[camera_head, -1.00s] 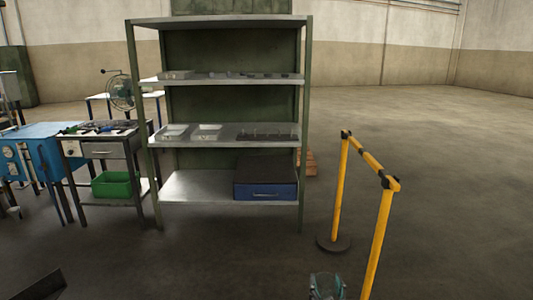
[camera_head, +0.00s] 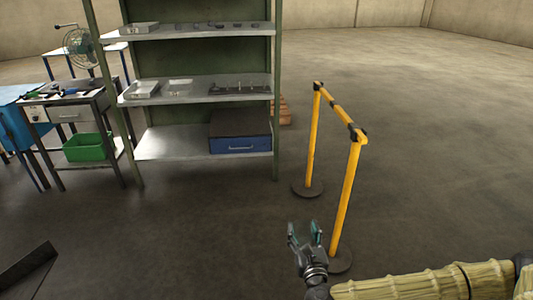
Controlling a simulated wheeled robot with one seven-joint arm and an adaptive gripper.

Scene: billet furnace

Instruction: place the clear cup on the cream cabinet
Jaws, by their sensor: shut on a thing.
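My gripper (camera_head: 304,232) is at the bottom of the head view, right of centre, above the bare floor and just left of the yellow barrier. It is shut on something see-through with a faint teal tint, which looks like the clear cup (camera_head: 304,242). The cup's outline is hard to make out between the fingers. My arm, in a cream ribbed cover, comes in from the lower right. No cream cabinet shows in the head view.
A yellow barrier (camera_head: 345,190) on round dark bases stands close to my gripper. A green-framed shelf (camera_head: 200,95) holds trays and a blue drawer box (camera_head: 240,146). A workbench (camera_head: 75,115) with a green bin (camera_head: 88,147) stands left. Open floor lies to the right.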

